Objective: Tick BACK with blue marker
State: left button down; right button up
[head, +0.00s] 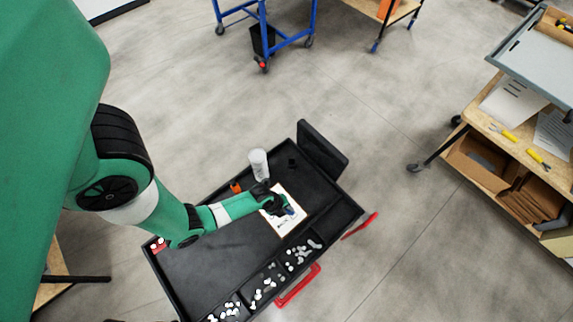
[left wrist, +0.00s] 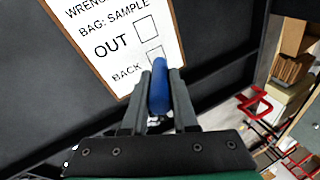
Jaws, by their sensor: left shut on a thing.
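My left gripper (left wrist: 160,92) is shut on a blue marker (left wrist: 159,90), which points away from the wrist in the left wrist view. The marker tip overlaps the lower edge of the BACK box on the checklist (left wrist: 118,45); I cannot tell whether it touches the paper. The checklist is white paper on a brown board, with lines for OUT and BACK and empty-looking square boxes; the BACK box is partly hidden by the marker. In the head view the left gripper (head: 280,207) is over the checklist (head: 291,222) on the black cart. My right gripper is not in view.
The black cart (head: 205,268) has compartments of small white parts along its front edge and red handles. A white cylinder (head: 258,163) and an orange item (head: 235,187) stand behind the arm. A dark upright panel (head: 322,149) is at the right end.

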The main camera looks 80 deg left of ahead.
pick_arm(q)
jog(key=shift+f+b, duration=0.55)
jog(key=shift+f, duration=0.1)
dwell(1.3)
notch_tip(320, 180, up, 7)
jog(key=p, duration=0.7)
jog(key=shift+r, duration=0.15)
